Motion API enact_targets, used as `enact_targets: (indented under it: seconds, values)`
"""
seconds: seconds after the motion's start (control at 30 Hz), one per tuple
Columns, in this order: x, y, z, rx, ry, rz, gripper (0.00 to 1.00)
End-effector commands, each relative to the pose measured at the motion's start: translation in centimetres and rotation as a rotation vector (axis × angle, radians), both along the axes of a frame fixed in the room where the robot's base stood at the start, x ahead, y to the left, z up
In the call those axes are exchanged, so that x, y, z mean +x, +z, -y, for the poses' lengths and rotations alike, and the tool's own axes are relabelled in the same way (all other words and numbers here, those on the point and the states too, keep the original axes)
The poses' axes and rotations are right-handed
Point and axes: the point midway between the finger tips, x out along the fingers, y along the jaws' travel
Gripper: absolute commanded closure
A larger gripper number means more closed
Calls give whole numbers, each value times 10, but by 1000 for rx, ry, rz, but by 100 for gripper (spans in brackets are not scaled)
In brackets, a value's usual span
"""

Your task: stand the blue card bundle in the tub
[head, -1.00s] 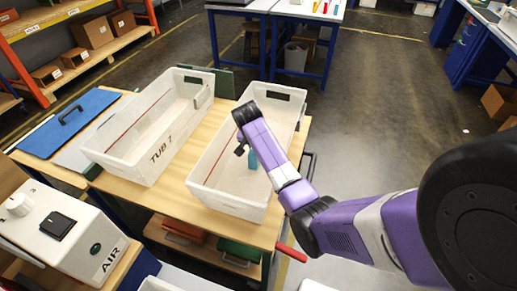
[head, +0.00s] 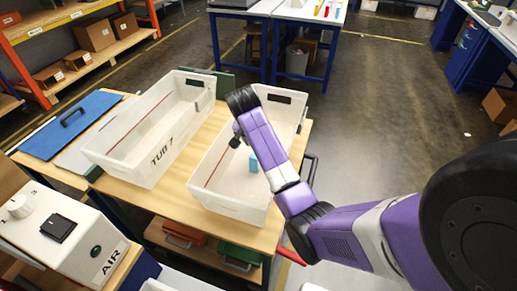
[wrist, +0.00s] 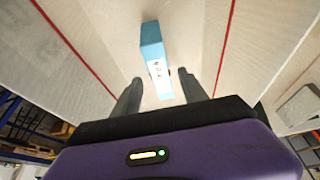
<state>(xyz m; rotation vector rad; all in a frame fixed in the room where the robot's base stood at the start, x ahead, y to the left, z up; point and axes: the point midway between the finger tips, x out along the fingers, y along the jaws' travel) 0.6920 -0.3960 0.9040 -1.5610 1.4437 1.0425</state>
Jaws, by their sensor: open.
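In the wrist view the bundle (wrist: 153,52) is a narrow blue block with a white label, lying in line between and ahead of the finger tips. My gripper (head: 237,137) is over the same tub, above and a little left of the bundle in the head view. In the wrist view my gripper (wrist: 160,88) has its two dark fingers apart, with a gap visible beside the bundle.
A second white tub marked TUB 7 (head: 125,158) stands to the left on the wooden bench (head: 190,180). A blue panel with a handle (head: 62,128) lies farther left. A white AIR box (head: 70,235) is at front left. The floor right of the bench is clear.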

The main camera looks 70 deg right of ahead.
Motion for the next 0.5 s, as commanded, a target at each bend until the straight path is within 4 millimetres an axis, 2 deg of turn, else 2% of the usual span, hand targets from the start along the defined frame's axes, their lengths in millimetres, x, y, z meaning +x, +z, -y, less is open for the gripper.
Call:
enact_targets:
  seconds: [0.1, 0.2, 0.5]
  values:
    - [0, 18, -8, -1, 2, 2, 49]
    - [0, 28, -12, -1, 2, 2, 49]
    - [-1, 37, -16, 1, 0, 0, 49]
